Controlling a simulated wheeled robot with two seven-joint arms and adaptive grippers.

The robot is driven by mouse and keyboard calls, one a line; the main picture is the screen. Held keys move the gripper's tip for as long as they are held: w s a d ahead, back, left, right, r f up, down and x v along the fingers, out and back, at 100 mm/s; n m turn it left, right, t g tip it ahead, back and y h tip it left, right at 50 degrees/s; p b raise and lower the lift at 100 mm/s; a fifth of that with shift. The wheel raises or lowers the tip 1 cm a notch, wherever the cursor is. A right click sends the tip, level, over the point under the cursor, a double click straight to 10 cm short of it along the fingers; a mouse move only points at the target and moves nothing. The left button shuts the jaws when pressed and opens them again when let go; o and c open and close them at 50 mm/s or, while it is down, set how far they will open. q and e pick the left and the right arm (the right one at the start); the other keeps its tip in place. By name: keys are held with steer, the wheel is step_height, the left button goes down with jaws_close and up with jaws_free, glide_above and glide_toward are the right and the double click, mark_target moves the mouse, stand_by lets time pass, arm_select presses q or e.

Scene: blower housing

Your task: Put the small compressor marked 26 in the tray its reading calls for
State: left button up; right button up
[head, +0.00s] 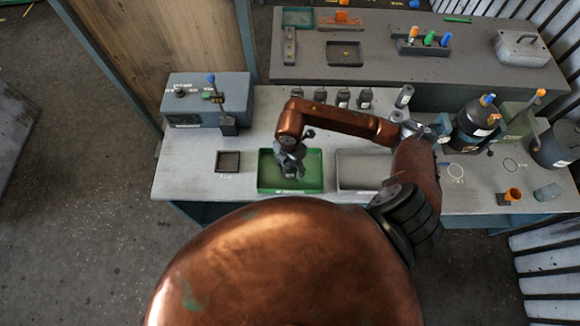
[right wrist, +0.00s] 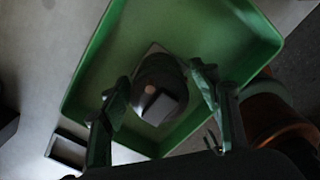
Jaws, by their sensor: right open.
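My right gripper (head: 291,168) is over the green tray (head: 262,181), pointing down, with its fingers apart. In the right wrist view a dark, rounded part with a pale label, seemingly a small compressor (right wrist: 158,92), lies between the open fingers, inside the outline of the green tray (right wrist: 255,25). I see gaps on both sides of it. Its marking is not legible, so I cannot tell that it is 26. In the head view the gripper hides it. A grey tray (head: 364,171) stands right of the green one. My left gripper is not in view.
Several small dark parts (head: 343,97) stand at the back of the bench. A grey test box (head: 208,103) with a lever is at the left, a small dark tray (head: 228,162) in front of it. Large dark cylinders (head: 470,125) stand at the right.

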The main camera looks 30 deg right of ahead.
steer(key=shift+r, duration=0.1)
step_height(320, 180, up, 12)
steer(key=shift+r+b, duration=0.1)
steer(key=shift+b, duration=0.4)
steer(key=shift+s, duration=0.1)
stand_by(0.4)
